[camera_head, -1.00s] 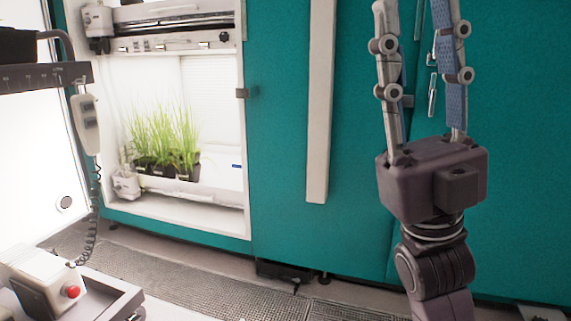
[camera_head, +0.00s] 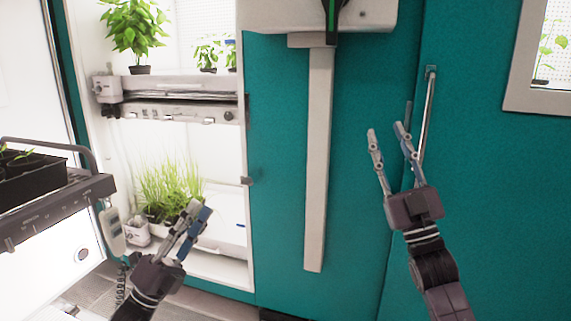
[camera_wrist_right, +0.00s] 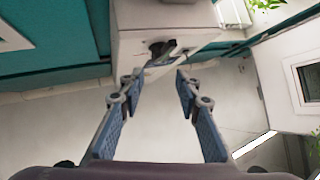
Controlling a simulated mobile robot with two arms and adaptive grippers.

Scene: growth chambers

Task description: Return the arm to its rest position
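My right gripper (camera_head: 385,131) is raised in front of the teal chamber wall, fingers pointing up. In the right wrist view my right gripper (camera_wrist_right: 157,78) has its two fingers apart with nothing between them. My left gripper (camera_head: 197,208) is at the lower left, in front of the open chamber's lower shelf. Its fingers overlap from this side, so their gap is unclear; no held thing shows. It partly covers the grass pots (camera_head: 168,190) behind it.
A cart (camera_head: 60,208) with a black tray (camera_head: 30,178) stands at the left. The open chamber (camera_head: 248,120) holds leafy plants on its upper shelf (camera_head: 170,82). A long door handle (camera_head: 428,125) is close behind my right gripper. A pale vertical bar (camera_head: 319,160) lies between the grippers.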

